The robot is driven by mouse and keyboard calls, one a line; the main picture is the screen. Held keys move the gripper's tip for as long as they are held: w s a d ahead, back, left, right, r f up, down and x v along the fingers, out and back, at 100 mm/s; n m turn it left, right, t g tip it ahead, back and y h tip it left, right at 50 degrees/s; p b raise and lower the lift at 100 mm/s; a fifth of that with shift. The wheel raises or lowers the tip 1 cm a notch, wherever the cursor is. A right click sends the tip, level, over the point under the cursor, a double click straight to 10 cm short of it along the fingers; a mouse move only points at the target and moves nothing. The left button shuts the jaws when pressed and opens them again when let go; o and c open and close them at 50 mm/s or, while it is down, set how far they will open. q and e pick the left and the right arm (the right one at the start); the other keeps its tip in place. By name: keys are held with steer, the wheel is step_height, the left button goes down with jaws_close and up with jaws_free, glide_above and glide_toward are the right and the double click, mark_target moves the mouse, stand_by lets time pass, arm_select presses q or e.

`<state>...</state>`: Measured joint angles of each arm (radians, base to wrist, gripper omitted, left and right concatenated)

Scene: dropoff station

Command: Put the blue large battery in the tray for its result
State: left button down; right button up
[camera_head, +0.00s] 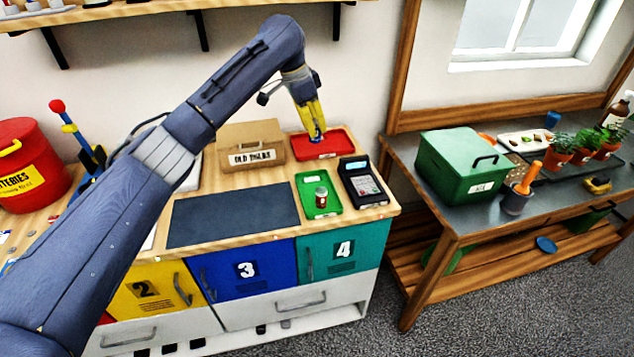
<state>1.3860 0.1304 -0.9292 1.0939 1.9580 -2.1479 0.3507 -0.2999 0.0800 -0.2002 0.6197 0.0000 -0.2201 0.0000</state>
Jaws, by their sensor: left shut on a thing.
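My left gripper (315,129) reaches in from the left with its yellow fingers pointing down over the red tray (331,148) at the back right of the counter. It is shut on a small blue thing (317,137), which looks like the blue large battery. The fingers hide most of it, and I cannot tell whether it touches the tray floor. The green tray (306,186) lies in front of the red one and holds a small red and white battery (321,196). A tester with a screen and keypad (362,183) stands to its right. My right gripper is not in view.
A cardboard box labelled old bulbs (251,147) stands left of the red tray. A dark mat (233,213) lies bare in front of it. A red bucket (30,165) is at the far left. A side table on the right holds a green box (472,165) and plants.

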arm_select(q)
step_height(320, 180, down, 17)
stand_by(0.7)
steer(key=shift+f, duration=0.15)
steer(key=c, duration=1.3)
jaws_free()
steer(key=shift+c, duration=0.2)
steer(key=v, duration=1.2)
